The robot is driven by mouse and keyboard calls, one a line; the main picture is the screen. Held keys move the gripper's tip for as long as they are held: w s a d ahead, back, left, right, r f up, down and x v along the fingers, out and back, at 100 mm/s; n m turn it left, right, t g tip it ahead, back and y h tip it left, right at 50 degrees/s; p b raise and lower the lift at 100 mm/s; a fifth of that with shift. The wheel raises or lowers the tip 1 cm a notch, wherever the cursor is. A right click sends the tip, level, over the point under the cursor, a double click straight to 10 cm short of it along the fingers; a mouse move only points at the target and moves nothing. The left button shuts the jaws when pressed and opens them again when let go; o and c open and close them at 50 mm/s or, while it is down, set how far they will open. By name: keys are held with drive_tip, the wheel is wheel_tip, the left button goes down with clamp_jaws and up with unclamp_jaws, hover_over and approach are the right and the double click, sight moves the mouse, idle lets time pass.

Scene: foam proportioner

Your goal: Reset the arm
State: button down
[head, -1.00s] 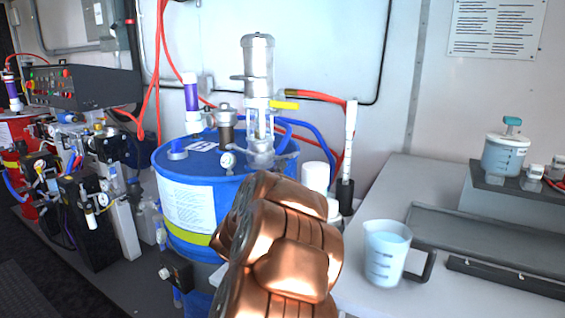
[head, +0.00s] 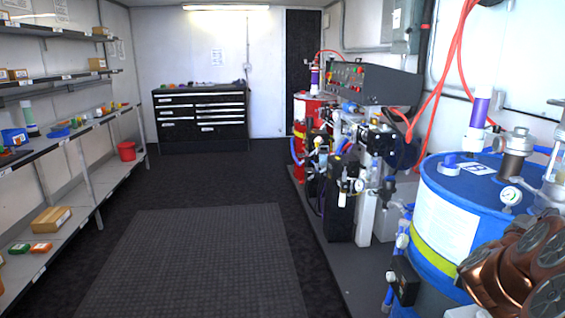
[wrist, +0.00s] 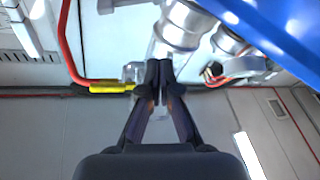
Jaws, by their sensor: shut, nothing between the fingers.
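My gripper (wrist: 159,82) shows in the wrist view with its two dark fingers together, shut and empty. Behind the fingertips are the metal pump fittings (wrist: 184,27) and a yellow-handled valve (wrist: 112,87) on a red hose. The blue drum (wrist: 280,30) fills the upper right of that view. In the head view, copper-coloured links of my arm (head: 520,262) are at the lower right, in front of the blue drum (head: 465,190). My gripper is outside the head view.
Pumps and valves (head: 345,160) with a dark control panel (head: 365,83) line the right wall. Shelves (head: 75,133) run along the left. A tool chest (head: 201,118) stands at the back. The floor mat (head: 200,260) in the middle is clear.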

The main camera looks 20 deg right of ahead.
drive_tip(key=w+a+n+t+y+p, duration=0.25)
drive_tip(key=w+a+t+y, duration=0.2)
drive_tip(key=w+a, duration=0.4)
drive_tip(key=w+a+n+t+y+p, duration=0.1)
drive_tip(key=w+a+n+t+y, duration=0.35)
drive_tip(key=w, duration=0.65)
drive_tip(key=w+a+f+n+y+p, duration=0.1)
drive_tip(key=w+a+n+y+p, duration=0.2)
drive_tip(key=a, duration=0.9)
drive_tip(key=w+a+f+y+p, duration=0.25)
drive_tip(key=a+y, duration=0.25)
drive_tip(key=a, duration=0.7)
drive_tip(key=s+a+n+g+y+p, duration=0.1)
drive_tip(key=s+a+g+y+p, duration=0.15)
drive_tip(key=s+a, duration=0.5)
drive_tip(key=s+a+n+g+y+p, duration=0.1)
drive_tip(key=s+a+n+g+y, duration=0.2)
drive_tip(key=a, duration=0.7)
drive_tip(key=s+a+r+g+h+p, duration=0.1)
drive_tip(key=s+a+g+p, duration=0.1)
drive_tip(key=s, duration=0.8)
drive_tip(key=s+a+r+g+p, duration=0.1)
drive_tip(key=s+g, duration=0.3)
drive_tip(key=s, duration=0.7)
drive_tip(key=shift+a+m+h+p, duration=0.4)
drive_tip(key=shift+a+p, duration=0.1)
drive_tip(key=shift+a, duration=0.15)
